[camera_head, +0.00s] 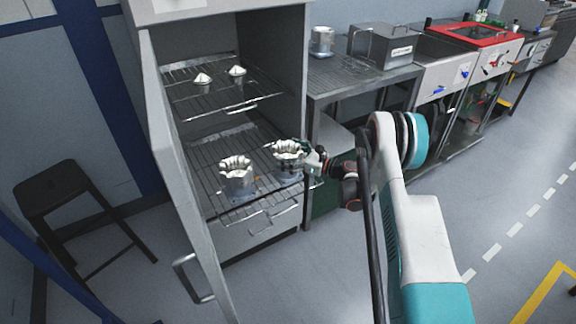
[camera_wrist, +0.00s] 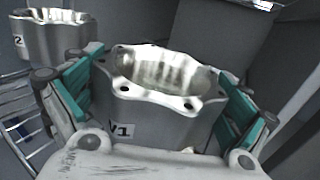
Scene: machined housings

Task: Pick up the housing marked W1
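The housing marked W1 (camera_wrist: 165,120) is a grey metal cup with a scalloped, holed rim. Its label is partly cut off by my gripper in the wrist view. In the camera_head view this housing (camera_head: 287,155) is at the right of the lower wire rack, and it looks upright. My gripper (camera_wrist: 160,100) has one green-padded finger on each side of W1, very close to its walls; whether both pads touch is not clear. In the camera_head view my gripper (camera_head: 310,160) reaches in from the right, partly covering the housing.
A second housing (camera_head: 238,180), whose label shows a 2 in the wrist view (camera_wrist: 55,38), stands left of W1. An upper rack (camera_head: 215,105) with two small cone-topped parts lies above. The open cabinet door (camera_head: 185,170) is at left, the cabinet wall at right.

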